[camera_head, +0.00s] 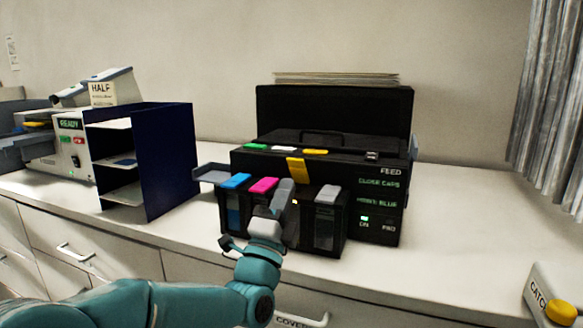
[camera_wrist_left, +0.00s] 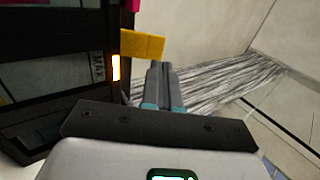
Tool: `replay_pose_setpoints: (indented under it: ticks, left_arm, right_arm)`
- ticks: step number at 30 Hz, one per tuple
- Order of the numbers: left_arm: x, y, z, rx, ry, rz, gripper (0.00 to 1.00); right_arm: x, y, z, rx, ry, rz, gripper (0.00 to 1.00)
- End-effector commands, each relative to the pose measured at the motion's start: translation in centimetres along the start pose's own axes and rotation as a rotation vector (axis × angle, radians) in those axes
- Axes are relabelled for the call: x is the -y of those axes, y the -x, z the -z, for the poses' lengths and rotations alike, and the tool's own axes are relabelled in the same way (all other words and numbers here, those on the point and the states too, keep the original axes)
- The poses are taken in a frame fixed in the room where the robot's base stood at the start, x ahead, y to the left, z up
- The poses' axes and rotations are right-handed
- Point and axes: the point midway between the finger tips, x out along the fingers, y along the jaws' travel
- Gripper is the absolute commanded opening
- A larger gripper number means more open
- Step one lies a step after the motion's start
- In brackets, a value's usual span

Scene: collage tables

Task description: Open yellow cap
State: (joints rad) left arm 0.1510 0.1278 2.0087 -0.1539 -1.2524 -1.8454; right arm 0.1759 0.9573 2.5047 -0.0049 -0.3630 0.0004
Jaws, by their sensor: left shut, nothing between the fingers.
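The yellow cap (camera_head: 297,168) is on the front of the black printer (camera_head: 395,215), in the row of ink tanks. It stands raised, higher than the blue cap (camera_head: 235,181), pink cap (camera_head: 263,185) and grey cap (camera_head: 328,194), which lie flatter. My left gripper (camera_head: 286,184) is shut and empty, just below and in front of the yellow cap. It hides much of the yellow tank. In the left wrist view the yellow cap (camera_wrist_left: 142,46) sticks out close beside the shut fingertips (camera_wrist_left: 157,68); I cannot tell whether they touch. My right gripper is not in view.
The printer panel (camera_head: 378,184) reads "CLOSE CAPS". A dark blue shelf unit (camera_head: 165,160) and a white machine (camera_head: 65,145) stand at the left. A box with a yellow button (camera_head: 560,311) is at the lower right. The counter right of the printer is clear.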

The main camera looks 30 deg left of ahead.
Motion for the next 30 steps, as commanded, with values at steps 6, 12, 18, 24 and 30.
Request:
replay_pose_setpoints:
  ticks: [6,12,18,24,30]
  left_arm:
    - [0.2,-3.5,0.0,0.000,0.000,0.001,0.00]
    - [0.1,-4.5,0.0,0.000,0.000,-0.001,0.00]
    - [0.1,-4.5,0.0,0.000,0.000,-0.001,0.00]
    - [0.2,-4.6,0.0,0.000,0.000,-0.007,0.00]
    - [0.6,-5.3,0.0,0.000,0.001,-0.068,0.00]
  right_arm:
    - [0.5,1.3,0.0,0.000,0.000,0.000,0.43]
    - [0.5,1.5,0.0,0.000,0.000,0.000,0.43]
    - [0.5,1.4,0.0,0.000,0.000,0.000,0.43]
    - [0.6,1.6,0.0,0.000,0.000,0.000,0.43]
    - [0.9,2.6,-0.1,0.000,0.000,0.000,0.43]
